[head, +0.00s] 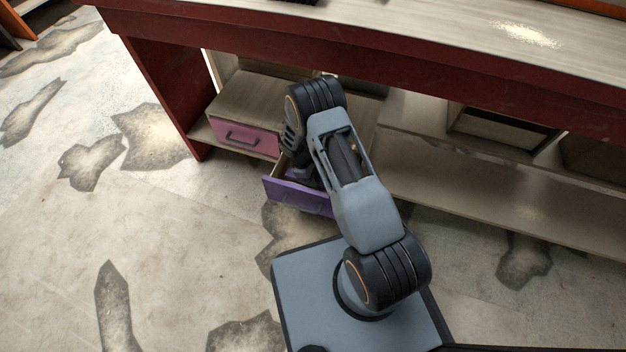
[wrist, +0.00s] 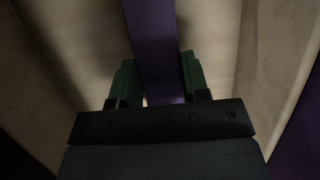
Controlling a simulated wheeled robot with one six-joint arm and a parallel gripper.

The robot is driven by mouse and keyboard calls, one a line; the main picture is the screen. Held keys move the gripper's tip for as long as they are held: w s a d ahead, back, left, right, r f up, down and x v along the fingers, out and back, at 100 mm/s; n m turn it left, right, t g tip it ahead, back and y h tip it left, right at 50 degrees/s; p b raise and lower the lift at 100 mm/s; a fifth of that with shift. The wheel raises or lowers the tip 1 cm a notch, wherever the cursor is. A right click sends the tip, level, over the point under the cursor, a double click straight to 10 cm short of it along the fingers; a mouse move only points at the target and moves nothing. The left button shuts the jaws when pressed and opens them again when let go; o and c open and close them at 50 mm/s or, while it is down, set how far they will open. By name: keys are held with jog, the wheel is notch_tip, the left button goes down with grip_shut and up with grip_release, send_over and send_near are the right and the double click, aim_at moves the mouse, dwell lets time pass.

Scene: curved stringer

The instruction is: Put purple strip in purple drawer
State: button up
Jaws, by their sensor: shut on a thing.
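The purple strip (wrist: 155,45) runs between the two green fingers of my gripper (wrist: 160,82) in the wrist view. My gripper is shut on it, inside a wooden compartment with pale walls. The purple drawer (head: 312,201) is pulled open low under the workbench in the head view, and my arm reaches down into it. A purple panel (wrist: 300,140) shows at the lower right of the wrist view. My arm hides the gripper and the strip in the head view. I cannot tell whether the strip touches the drawer floor.
A pink drawer (head: 246,137) with a dark handle sits up and left of the purple drawer. The dark red workbench (head: 400,62) overhangs both drawers. A lower shelf (head: 480,195) extends to the right. The floor (head: 130,240) at left is clear.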

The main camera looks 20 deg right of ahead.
jog(key=shift+f, duration=0.3)
jog(key=shift+f, duration=0.15)
jog(key=o, duration=1)
jog(key=shift+c, duration=0.2)
jog(key=p+v, duration=0.5)
jog(key=v, duration=0.7)
jog(key=shift+r, duration=0.3)
